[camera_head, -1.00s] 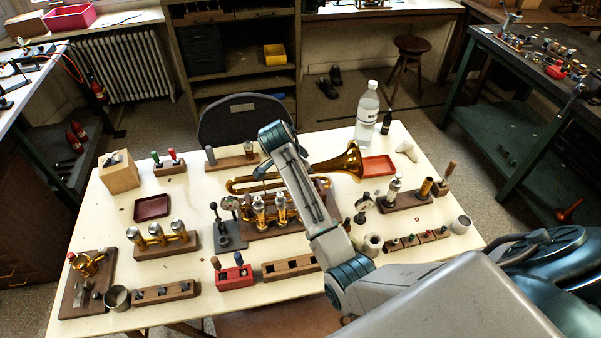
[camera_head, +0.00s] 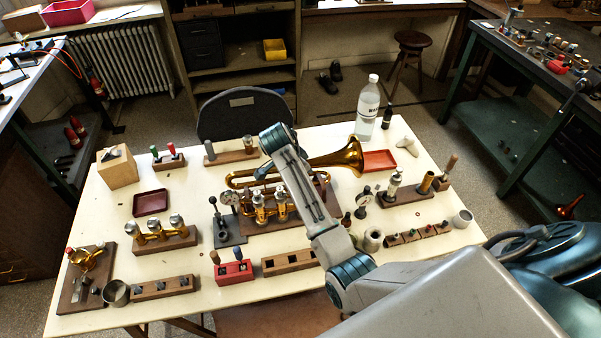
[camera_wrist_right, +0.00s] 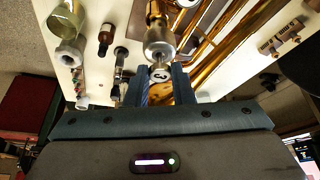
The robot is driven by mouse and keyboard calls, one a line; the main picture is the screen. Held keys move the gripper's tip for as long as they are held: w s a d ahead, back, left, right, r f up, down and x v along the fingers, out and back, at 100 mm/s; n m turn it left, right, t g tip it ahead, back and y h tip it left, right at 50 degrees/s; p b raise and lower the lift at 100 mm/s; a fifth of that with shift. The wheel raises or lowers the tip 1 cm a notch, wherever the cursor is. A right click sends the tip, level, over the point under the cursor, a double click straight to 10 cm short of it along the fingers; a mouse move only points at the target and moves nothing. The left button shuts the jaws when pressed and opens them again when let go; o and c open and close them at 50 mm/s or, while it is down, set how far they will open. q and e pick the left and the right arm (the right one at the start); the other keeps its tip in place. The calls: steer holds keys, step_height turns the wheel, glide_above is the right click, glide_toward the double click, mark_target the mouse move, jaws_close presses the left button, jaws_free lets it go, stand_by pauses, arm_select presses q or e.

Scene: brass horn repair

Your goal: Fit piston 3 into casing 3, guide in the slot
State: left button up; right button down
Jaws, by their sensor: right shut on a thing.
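The brass horn (camera_head: 340,160) lies on a wooden stand on the cream table, bell to the right. My left gripper is out of view.
A dial gauge (camera_head: 229,199) stands left of the horn. A wooden rack with brass valves (camera_head: 165,240) is on the left. A red block (camera_head: 234,273), a wooden block (camera_head: 290,264) and small wooden blocks (camera_head: 418,236) line the front. A clear bottle (camera_head: 367,108) stands behind.

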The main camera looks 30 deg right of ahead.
steer(key=shift+f+b, duration=0.65)
steer(key=shift+f, duration=1)
steer(key=c, duration=1.2)
jaws_free()
steer(key=shift+o, duration=0.2)
steer(key=b+v, duration=0.1)
steer(key=v, duration=0.9)
steer(key=shift+r+b, duration=0.3)
steer(key=shift+r, duration=0.1)
steer(key=shift+a, duration=0.1)
